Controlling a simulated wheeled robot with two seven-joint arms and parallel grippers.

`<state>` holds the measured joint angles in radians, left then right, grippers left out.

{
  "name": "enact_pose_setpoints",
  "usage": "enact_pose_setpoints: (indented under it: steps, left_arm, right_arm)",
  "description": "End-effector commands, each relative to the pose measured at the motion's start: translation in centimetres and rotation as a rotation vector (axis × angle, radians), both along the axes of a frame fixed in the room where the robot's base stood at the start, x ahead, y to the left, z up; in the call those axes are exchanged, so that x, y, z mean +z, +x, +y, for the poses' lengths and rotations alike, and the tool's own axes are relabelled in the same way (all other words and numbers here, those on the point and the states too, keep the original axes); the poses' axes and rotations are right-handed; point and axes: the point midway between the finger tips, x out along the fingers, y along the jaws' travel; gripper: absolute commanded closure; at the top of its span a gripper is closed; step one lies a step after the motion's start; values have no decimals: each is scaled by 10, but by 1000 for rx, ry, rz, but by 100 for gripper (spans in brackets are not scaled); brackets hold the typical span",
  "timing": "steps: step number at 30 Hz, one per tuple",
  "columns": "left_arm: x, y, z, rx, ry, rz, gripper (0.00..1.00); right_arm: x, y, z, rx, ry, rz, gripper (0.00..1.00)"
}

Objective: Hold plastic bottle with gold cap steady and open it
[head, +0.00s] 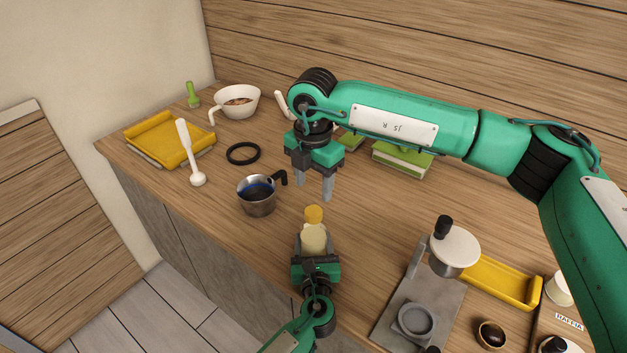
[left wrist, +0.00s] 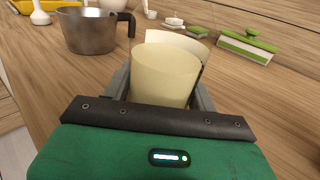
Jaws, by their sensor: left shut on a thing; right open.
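The plastic bottle (head: 314,238) has a pale cream body and a gold cap (head: 313,214). It stands upright between the fingers of my left gripper (head: 315,246), which is shut on its body. In the left wrist view the bottle's pale body (left wrist: 166,75) fills the space between the fingers; its cap is not clear there. My right gripper (head: 313,190) is open and empty, pointing down above and just behind the cap, apart from it. The cap is on the bottle.
A black ring (head: 243,153), a white bowl (head: 238,103) and a yellow tray (head: 160,128) lie further back left. A coffee-machine-like grey device (head: 390,318) stands at the front right. Green-and-white boxes (head: 402,160) lie behind.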

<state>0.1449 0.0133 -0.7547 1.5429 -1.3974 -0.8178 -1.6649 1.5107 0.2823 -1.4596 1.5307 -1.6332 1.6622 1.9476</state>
Motion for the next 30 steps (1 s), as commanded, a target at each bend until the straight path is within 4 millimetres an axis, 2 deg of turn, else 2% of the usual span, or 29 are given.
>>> enact_pose_setpoints:
  steps: [6, 13, 24, 30]
  left_arm:
    - [-1, 0, 0, 0, 1, 2, 100]
    - [-1, 0, 0, 0, 1, 2, 100]
    - [-1, 0, 0, 0, 1, 2, 100]
    - [-1, 0, 0, 0, 1, 2, 100]
  right_arm:
    - [0, 0, 0, -232, 0, 1, 46]
    - [-6, 0, 0, -317, 0, 3, 46]
    - [-59, 0, -1, -318, -1, 3, 46]
    - [-77, 0, -1, -318, 0, 1, 46]
